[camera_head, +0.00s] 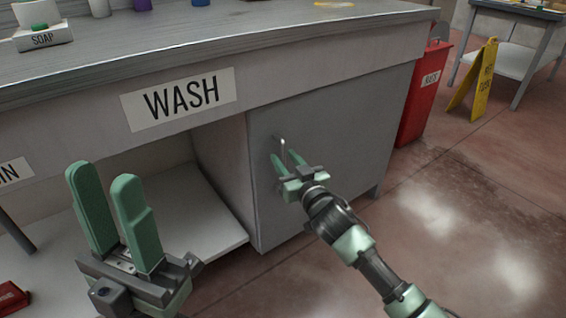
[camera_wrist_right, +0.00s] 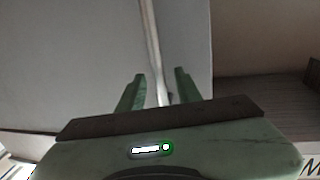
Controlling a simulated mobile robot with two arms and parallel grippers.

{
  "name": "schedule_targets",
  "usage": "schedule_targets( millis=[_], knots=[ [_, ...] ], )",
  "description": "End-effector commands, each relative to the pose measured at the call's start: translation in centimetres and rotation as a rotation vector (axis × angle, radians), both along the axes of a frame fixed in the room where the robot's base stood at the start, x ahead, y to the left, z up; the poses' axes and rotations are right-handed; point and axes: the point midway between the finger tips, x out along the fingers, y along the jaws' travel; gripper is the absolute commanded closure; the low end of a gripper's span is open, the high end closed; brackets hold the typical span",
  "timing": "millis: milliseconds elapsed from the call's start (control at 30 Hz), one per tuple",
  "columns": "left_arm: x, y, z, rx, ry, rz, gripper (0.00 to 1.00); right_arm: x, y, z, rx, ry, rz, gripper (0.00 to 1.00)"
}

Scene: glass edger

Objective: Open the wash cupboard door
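The wash cupboard door (camera_head: 345,120) is a flat grey panel under the bench, right of an open bay, and it looks closed. A slim metal handle (camera_head: 281,147) stands near its left edge; it also shows in the right wrist view as a pale bar (camera_wrist_right: 152,45). My right gripper (camera_head: 285,160) is at the handle with its green fingers apart. In the wrist view (camera_wrist_right: 158,82) the bar runs between the fingers, with gaps on both sides. My left gripper (camera_head: 100,178) is open and empty, in front of the open bay, pointing up.
A WASH label (camera_head: 190,98) marks the bench front (camera_head: 300,75). A red bin (camera_head: 425,90) and yellow floor sign (camera_head: 480,78) stand to the right. The floor (camera_head: 440,215) before the door is clear apart from my right arm.

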Motion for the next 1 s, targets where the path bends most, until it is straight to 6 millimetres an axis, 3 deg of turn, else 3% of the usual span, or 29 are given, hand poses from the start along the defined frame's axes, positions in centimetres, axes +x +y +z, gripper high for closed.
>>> schedule_targets(
  millis=[133,433,567,1000],
  knots=[
    [0.11,-0.06,0.12,0.002,-0.017,0.001,0.64,1.14,0.56,-0.08,-0.001,0.0,0.0,0.66],
    [0.15,-0.08,0.31,0.002,-0.02,0.002,0.64,1.36,0.65,-0.02,0.0,0.001,0.0,0.66],
    [0.15,-0.08,0.31,0.002,-0.02,0.002,0.64,1.35,0.65,-0.02,0.0,0.001,0.0,1.0],
    [0.13,-0.09,0.3,0.002,-0.02,0.001,0.64,1.34,0.64,-0.03,0.0,0.001,0.0,1.0]
  ],
)
